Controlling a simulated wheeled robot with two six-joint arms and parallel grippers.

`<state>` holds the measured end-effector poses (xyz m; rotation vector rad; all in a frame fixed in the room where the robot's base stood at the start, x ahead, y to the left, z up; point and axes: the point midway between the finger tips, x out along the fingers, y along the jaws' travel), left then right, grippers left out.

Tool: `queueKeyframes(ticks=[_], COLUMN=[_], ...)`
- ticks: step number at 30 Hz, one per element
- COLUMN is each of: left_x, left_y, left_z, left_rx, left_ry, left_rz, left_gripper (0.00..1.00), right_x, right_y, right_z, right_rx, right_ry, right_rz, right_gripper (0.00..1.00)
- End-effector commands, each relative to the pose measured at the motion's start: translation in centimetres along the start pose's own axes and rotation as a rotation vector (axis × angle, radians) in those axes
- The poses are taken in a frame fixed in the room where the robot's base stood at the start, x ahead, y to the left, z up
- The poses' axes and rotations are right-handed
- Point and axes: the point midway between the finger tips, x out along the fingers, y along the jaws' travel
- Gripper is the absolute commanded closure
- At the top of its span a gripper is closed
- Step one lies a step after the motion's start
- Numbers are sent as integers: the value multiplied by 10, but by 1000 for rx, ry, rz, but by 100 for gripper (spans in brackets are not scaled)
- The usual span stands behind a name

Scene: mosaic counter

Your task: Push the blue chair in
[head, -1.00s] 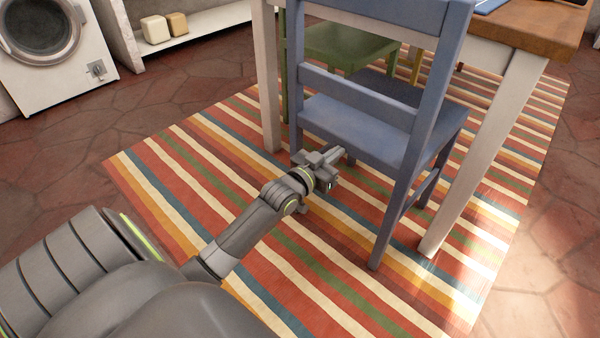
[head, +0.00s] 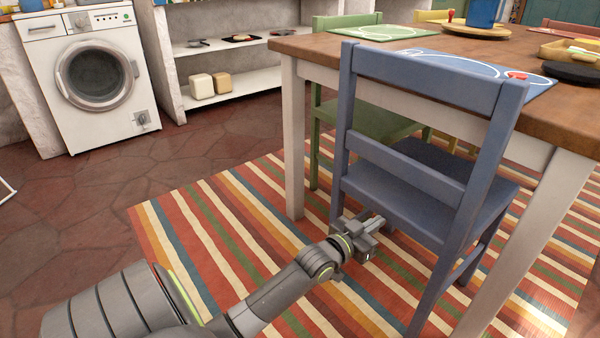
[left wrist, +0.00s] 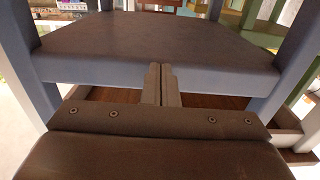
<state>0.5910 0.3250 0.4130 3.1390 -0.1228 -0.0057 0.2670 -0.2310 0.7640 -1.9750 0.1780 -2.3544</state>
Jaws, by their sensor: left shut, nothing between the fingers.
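The blue chair (head: 428,160) stands upright at the near end of the wooden table (head: 400,55), its back toward me and its seat reaching in under the tabletop between the table legs. My left gripper (head: 380,220) is shut and empty, low at the rear of the chair, just below seat height. In the left wrist view the closed fingers (left wrist: 161,84) point at the rear edge of the blue seat (left wrist: 160,45) and overlap it. I cannot tell whether they touch it. My right gripper is out of view.
A striped rug (head: 235,225) lies under the chair and table. A green chair (head: 375,120) stands at the table's left side. A white table leg (head: 293,150) is left of the blue chair. A washing machine (head: 95,80) and shelves (head: 235,60) line the back.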

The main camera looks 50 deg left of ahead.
Motion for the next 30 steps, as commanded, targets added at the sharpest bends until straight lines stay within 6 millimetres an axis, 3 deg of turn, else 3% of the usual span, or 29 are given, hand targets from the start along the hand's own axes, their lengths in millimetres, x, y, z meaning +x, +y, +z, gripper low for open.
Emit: queueKeyframes(ticks=[5,18,30], left_x=[-26,-90,-97], left_y=[0,0,0], left_z=[-3,-1,0], left_rx=[-1,1,1], left_ry=[-3,-1,1], left_rz=[-1,0,0], left_gripper=[100,100,100], right_x=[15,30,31], right_y=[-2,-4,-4], right_z=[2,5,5], right_rx=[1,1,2], right_ry=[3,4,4], right_rz=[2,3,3], right_gripper=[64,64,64])
